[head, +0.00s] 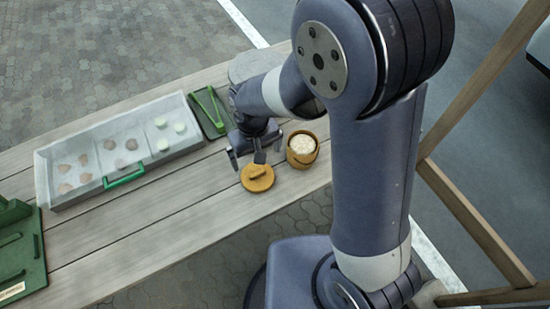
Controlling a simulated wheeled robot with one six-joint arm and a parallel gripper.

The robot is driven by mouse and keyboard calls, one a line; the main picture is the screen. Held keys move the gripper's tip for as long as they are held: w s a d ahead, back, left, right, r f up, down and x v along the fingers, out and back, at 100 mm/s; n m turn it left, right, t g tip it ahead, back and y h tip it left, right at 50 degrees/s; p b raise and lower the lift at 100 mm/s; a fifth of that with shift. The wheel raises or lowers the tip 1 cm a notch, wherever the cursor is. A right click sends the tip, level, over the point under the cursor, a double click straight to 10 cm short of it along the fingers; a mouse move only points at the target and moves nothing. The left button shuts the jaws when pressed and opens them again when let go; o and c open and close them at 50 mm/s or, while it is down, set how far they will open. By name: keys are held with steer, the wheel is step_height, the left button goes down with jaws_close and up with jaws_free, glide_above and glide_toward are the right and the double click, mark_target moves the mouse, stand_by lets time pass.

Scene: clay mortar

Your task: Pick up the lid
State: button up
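The lid (257,184) is a round orange-tan disc with a bar handle (258,173) on top. It lies flat on the wooden table near its front edge, in the head view. My gripper (247,165) is just above and behind the lid, pointing down, with its fingers apart. Nothing shows between the fingers. I cannot tell whether a fingertip touches the handle. An orange-tan pot (302,154) with pale contents stands open just right of the lid.
Green tongs (211,109) lie on a dark green board behind my gripper. A green rack (28,255) stands at the left. The table's front-middle is clear.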

glide_above(257, 173)
steer(key=f, duration=0.5)
steer(key=shift+d, duration=0.2)
steer(key=shift+a+f+p, duration=0.2)
steer(key=shift+f+p, duration=0.45)
steer(key=shift+f, duration=2.25)
steer(key=shift+c, duration=0.2)
steer(key=c, duration=0.7)
steer(key=shift+o, duration=0.2)
steer(key=shift+r, duration=0.1)
